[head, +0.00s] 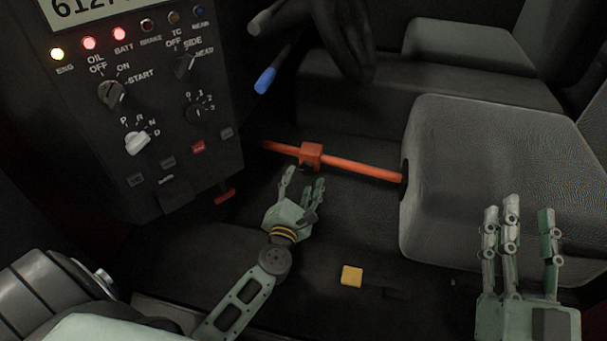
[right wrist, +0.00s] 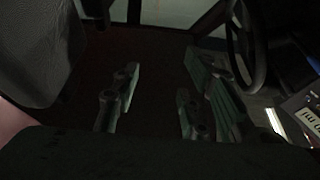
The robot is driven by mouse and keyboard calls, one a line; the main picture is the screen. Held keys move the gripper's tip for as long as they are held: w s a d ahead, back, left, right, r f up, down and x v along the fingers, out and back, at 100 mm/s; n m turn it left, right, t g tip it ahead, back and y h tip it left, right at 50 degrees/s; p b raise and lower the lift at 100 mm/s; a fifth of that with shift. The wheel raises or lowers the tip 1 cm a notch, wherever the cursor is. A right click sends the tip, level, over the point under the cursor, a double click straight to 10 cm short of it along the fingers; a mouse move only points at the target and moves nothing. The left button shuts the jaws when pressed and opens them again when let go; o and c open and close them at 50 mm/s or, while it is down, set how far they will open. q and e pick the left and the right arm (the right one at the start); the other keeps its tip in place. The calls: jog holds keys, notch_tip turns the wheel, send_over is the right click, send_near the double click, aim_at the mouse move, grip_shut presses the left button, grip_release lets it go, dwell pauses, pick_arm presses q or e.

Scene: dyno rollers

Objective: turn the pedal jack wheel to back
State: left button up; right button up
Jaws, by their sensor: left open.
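The pedal jack is an orange bar (head: 362,168) with an orange block (head: 311,153) on it, lying between the control panel and the seat in the head view. A small dark part shows just under the block; I cannot tell whether it is the wheel. My left gripper (head: 304,184) is open and empty, its fingers pointing up at the bar, just below the block. I cannot tell whether a fingertip touches it. My right gripper (head: 519,218) is open and empty at the lower right, in front of the seat. Its spread fingers show in the right wrist view (right wrist: 160,82).
A control panel (head: 150,165) with knobs and lit lamps stands at the left. A grey seat (head: 495,170) fills the right. A blue-tipped lever (head: 265,80) is above the bar. A yellow block (head: 351,276) sits low in the middle. A steering wheel (right wrist: 248,45) shows in the right wrist view.

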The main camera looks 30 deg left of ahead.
aim_at(305, 169)
pick_arm(q)
jog(key=shift+x, duration=1.7)
pick_arm(e)
jog(key=shift+s+r+t, duration=0.3)
jog(key=shift+r+t, duration=0.1)
jog(key=shift+r, duration=0.3)
pick_arm(q)
jog(key=c, duration=1.1)
jog(key=shift+o, duration=0.2)
